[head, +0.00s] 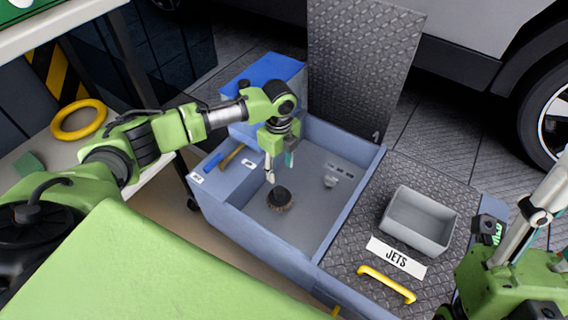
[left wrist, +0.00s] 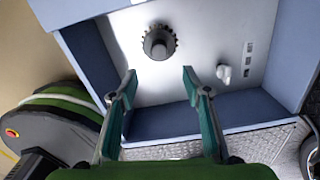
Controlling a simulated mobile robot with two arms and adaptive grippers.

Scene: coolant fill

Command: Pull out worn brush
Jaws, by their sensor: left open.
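The worn brush (head: 280,198) is a dark round brush with a bristly brown rim, on the grey floor of the open blue box (head: 245,222). In the left wrist view the brush (left wrist: 159,42) shows from above with a round hub in its middle, beyond my fingertips. My left gripper (head: 279,168) points down into the box above the brush, apart from it. It is open and empty, and its two teal-padded fingers (left wrist: 158,78) are spread in the left wrist view. My right arm shows at the right edge of the head view, but its fingertips cannot be made out.
A small light knob (head: 330,181) stands on the box floor right of the brush. The raised tread-plate lid (head: 362,70) stands behind. A grey bin (head: 420,220) sits on the right cover beside the JETS label (head: 396,258) and yellow handle (head: 386,284). A side compartment holds blue- and yellow-handled tools.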

